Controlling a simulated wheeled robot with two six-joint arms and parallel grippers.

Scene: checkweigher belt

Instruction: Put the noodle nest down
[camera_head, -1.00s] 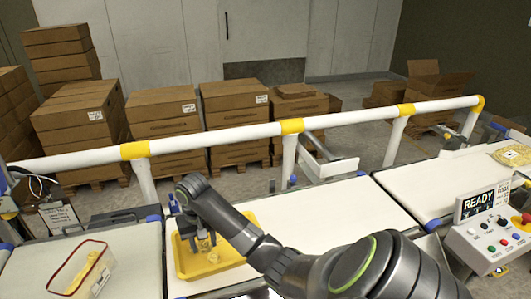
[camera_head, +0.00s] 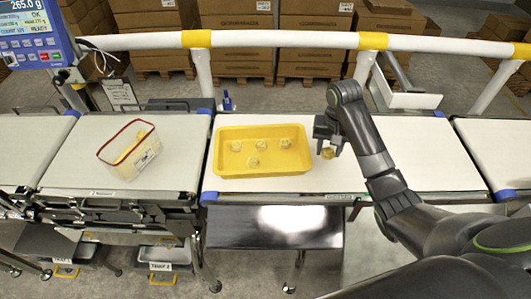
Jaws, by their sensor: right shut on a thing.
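My right gripper (camera_head: 328,149) is shut on a noodle nest (camera_head: 328,153), a small yellow clump. It holds the nest by the right side of the yellow tray (camera_head: 218,160), over the white belt (camera_head: 380,178). I cannot tell whether the nest touches the belt. My left gripper is not in view.
A white and yellow rail (camera_head: 290,39) runs behind the belts. A blue weighing display (camera_head: 32,30) is at the upper left. The belt right of my gripper is clear.

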